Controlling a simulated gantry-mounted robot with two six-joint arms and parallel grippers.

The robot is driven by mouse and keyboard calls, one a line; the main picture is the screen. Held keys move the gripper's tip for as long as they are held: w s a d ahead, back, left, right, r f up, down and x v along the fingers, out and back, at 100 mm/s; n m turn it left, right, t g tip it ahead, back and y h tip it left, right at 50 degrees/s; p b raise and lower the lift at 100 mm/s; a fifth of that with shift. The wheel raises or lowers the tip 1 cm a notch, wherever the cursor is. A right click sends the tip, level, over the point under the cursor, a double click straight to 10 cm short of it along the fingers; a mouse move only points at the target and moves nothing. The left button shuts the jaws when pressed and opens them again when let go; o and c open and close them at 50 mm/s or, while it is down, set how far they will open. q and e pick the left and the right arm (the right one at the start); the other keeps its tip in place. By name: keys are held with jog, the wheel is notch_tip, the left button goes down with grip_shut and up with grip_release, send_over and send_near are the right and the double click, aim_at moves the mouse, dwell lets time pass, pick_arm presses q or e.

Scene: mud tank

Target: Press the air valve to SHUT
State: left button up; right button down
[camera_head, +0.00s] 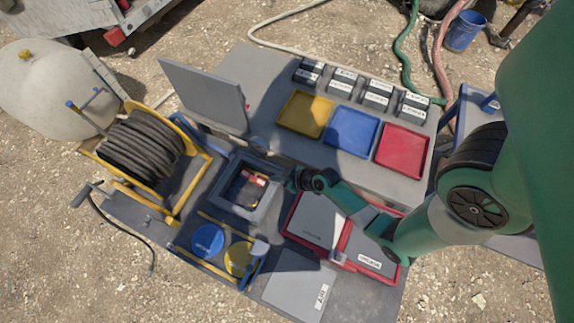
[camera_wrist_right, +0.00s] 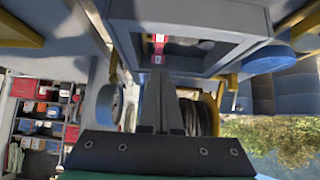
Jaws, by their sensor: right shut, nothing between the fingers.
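The air valve appears to be the small red part with a white label (camera_head: 254,179) inside a grey square housing (camera_head: 238,211) in the middle of the bench. In the right wrist view a red and white piece (camera_wrist_right: 158,42) shows inside the housing's opening, beyond my fingers. Whether it stands at open or shut is too small to read. My right gripper (camera_head: 292,182) is just right of the housing, apart from the valve as far as I can see. Its two fingers are together and empty in the right wrist view (camera_wrist_right: 161,88). My left gripper is not in view.
A hose reel (camera_head: 140,148) stands left of the housing, a raised grey panel (camera_head: 205,95) behind it. Yellow (camera_head: 305,113), blue (camera_head: 351,131) and red (camera_head: 402,150) trays lie at the back right. Blue (camera_head: 207,241) and yellow (camera_head: 239,258) discs sit in front.

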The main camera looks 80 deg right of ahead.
jog(key=v, duration=0.5)
jog(key=shift+s+f, duration=0.35)
